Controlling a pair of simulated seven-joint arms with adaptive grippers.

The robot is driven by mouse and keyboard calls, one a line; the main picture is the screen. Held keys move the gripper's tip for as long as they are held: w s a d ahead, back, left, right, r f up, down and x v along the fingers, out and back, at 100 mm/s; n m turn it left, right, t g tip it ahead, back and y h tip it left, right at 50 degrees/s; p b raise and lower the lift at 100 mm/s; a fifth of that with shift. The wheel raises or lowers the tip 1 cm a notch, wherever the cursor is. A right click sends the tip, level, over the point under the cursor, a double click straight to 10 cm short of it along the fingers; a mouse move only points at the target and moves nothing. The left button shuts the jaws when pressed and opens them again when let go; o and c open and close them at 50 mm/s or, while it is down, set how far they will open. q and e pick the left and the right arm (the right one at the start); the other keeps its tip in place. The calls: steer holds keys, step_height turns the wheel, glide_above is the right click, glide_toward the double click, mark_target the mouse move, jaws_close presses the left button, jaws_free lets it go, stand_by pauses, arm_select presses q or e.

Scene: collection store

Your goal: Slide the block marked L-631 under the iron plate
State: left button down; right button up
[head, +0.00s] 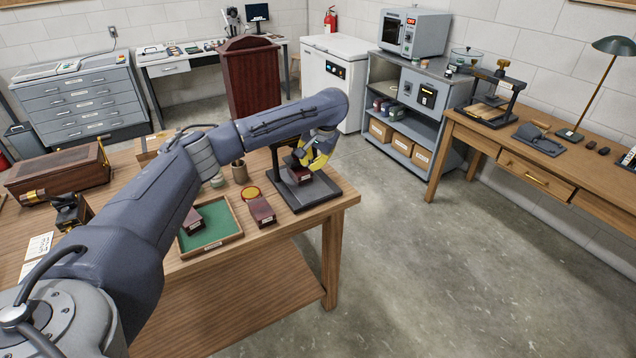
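My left gripper (318,155) has yellow fingers and is over a black stand (325,192) at the table's right end. A dark red block (298,175) is on the stand's base, just below and beside the fingers; I cannot tell whether they touch it. A second dark red block (262,212) with a pale label lies on the table in front of the stand. A third (193,221) is in a green-lined tray (212,247). The labels are too small to read, so I cannot tell which is L-631. The iron plate is not clearly distinguishable near the gripper. My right gripper is out of view.
A brown cup (239,172) and a round yellow-rimmed red item (250,193) are left of the stand. A wooden box (60,172) is at the table's left. A side desk (560,170) with a lamp is at the right. The floor between is clear.

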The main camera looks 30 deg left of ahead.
mark_target(310, 186)
arm_select(q)
steer(key=f+n, duration=0.3)
steer(key=n, duration=0.1)
steer(key=d+f+n, duration=0.1)
steer(key=f+n, duration=0.3)
steer(key=w+f+n+h, duration=0.1)
steer(key=f+n, duration=0.2)
steer(key=shift+w+d+f+n, duration=0.1)
steer(key=shift+d+f+n, duration=0.1)
steer(key=shift+f+n, duration=0.2)
steer(key=shift+w+a+f, duration=0.2)
steer(key=shift+w+a, duration=0.3)
steer(key=shift+a, duration=0.35)
steer(key=shift+w+a, duration=0.25)
steer(key=shift+a, duration=0.25)
steer(key=shift+w+a, duration=0.25)
steer(key=shift+a, duration=0.2)
